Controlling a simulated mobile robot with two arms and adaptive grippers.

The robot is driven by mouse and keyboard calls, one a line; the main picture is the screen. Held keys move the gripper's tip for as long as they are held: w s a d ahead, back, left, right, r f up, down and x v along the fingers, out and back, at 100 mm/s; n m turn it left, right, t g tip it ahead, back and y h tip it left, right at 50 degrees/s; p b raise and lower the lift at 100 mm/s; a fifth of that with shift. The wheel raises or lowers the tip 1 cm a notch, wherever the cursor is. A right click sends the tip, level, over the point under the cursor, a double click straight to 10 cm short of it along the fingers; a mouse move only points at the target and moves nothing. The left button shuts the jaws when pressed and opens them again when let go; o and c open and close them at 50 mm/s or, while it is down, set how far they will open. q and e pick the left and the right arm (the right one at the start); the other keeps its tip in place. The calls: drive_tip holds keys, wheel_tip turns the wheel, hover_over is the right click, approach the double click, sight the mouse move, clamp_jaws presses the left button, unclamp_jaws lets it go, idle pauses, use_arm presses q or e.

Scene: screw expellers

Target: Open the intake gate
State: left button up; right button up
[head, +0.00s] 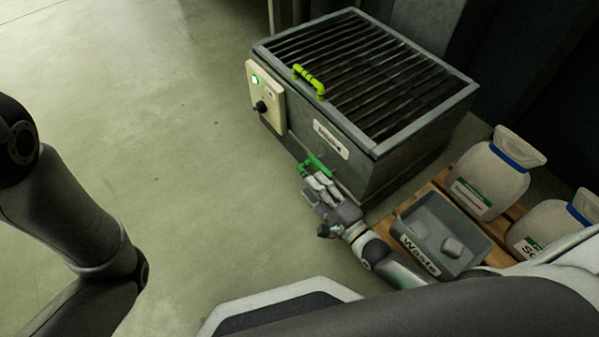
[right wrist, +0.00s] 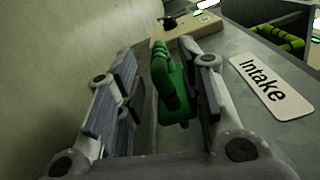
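The intake box (head: 340,140) is a grey metal bin with a dark slatted top (head: 355,65) and an "Intake" label (head: 331,139), also in the right wrist view (right wrist: 268,86). A dark green handle (head: 318,164) sits low on its front side. A yellow-green handle (head: 309,81) sits on the top edge. My right gripper (head: 318,186) is at the dark green handle. In the right wrist view, its fingers (right wrist: 165,85) are spread, with the green handle (right wrist: 172,85) between them, closer to the right finger. Contact cannot be told. My left gripper is out of view.
A beige control panel (head: 265,97) with a lit green button and a black knob is on the box's left. The floor at left is clear.

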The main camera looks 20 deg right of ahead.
sight(299, 169)
drive_tip(key=b+x, duration=0.1)
drive_tip(key=x, duration=0.2)
drive_tip(key=b+x, duration=0.1)
drive_tip(key=x, duration=0.2)
drive_tip(key=shift+f+b, duration=0.2)
drive_tip(key=shift+b, duration=0.2)
drive_tip(key=shift+w+a+r, duration=0.15)
drive_tip(key=shift+w+a, duration=0.05)
drive_tip(key=shift+w, duration=0.4)
clamp_jaws()
drive_tip(key=shift+s, duration=0.1)
